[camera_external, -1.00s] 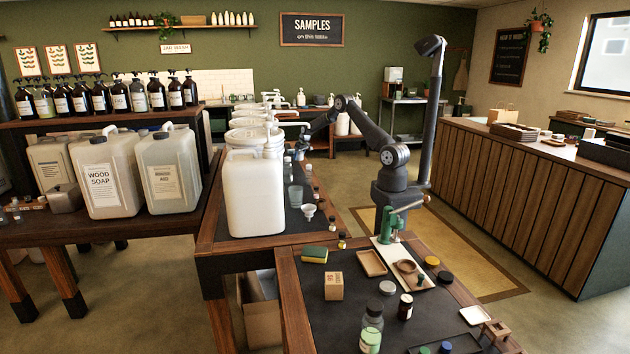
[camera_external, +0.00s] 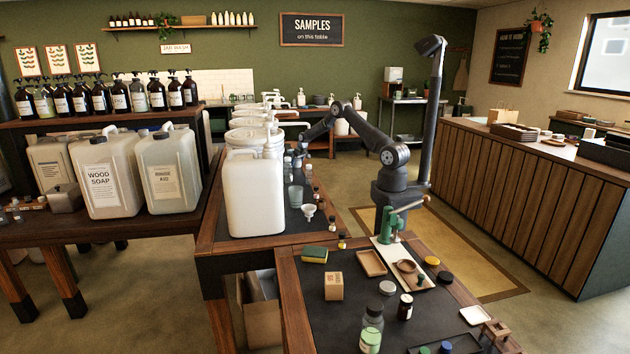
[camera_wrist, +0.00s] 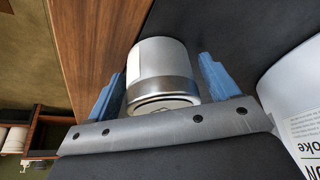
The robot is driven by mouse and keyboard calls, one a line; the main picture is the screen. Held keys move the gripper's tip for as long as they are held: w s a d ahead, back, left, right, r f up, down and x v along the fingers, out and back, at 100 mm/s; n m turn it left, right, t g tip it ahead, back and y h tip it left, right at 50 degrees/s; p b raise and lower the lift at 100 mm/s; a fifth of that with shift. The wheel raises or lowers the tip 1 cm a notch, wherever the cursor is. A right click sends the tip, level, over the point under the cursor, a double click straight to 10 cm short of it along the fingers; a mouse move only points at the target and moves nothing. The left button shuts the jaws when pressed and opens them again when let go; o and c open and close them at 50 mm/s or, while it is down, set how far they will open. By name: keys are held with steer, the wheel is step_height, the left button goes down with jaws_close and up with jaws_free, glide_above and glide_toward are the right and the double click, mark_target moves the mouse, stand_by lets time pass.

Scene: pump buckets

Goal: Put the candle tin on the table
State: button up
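The candle tin, as I take it, is a silver tin (camera_wrist: 162,62) with a pale label and a darker grey band at its near end. It is in the middle of the wrist view, over or on the dark table top beside its wooden edge. My gripper (camera_wrist: 164,68) has its blue fingers on either side of the tin. A narrow gap shows at the right finger; the left finger is very close to it, and contact there is unclear. In the external view my gripper is small among the items behind the big white jug (camera_external: 254,195), and I cannot make out the tin.
A white labelled container (camera_wrist: 295,105) stands close on the right in the wrist view. The front table (camera_external: 300,285) holds a sponge, small box, trays and jars, with bare patches between.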

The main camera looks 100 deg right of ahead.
steer(key=shift+r, duration=0.15)
steer(key=v, duration=1.2)
steer(key=shift+w+d, duration=0.1)
steer(key=shift+d, duration=0.05)
steer(key=x, duration=1.2)
steer(key=shift+r, duration=1)
steer(key=shift+f, duration=0.1)
